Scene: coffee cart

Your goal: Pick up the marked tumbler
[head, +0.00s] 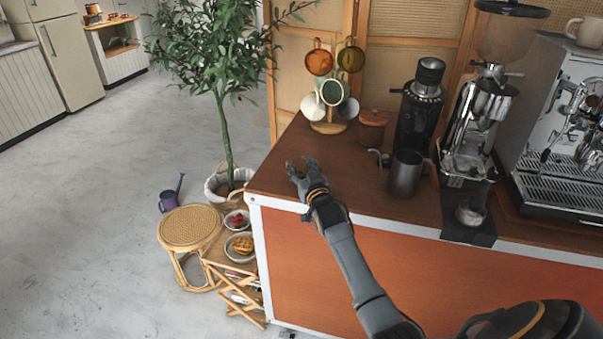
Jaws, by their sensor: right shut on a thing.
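My right gripper (304,171) is over the left front corner of the dark wooden counter (347,181), its arm coming up from the lower right. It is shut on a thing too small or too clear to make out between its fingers. I cannot tell whether this is the marked tumbler, and no mark shows on any vessel. A dark grey metal vessel (405,175) stands on the counter, right of the gripper and apart from it. My left gripper is not in view.
A cup tree (328,127) with several cups, a lidded wooden jar (372,127), a black grinder (420,115) and an espresso machine (560,120) line the counter. A plant (226,130), a rattan stool (190,228) and a plate of waffles (240,246) are left of it.

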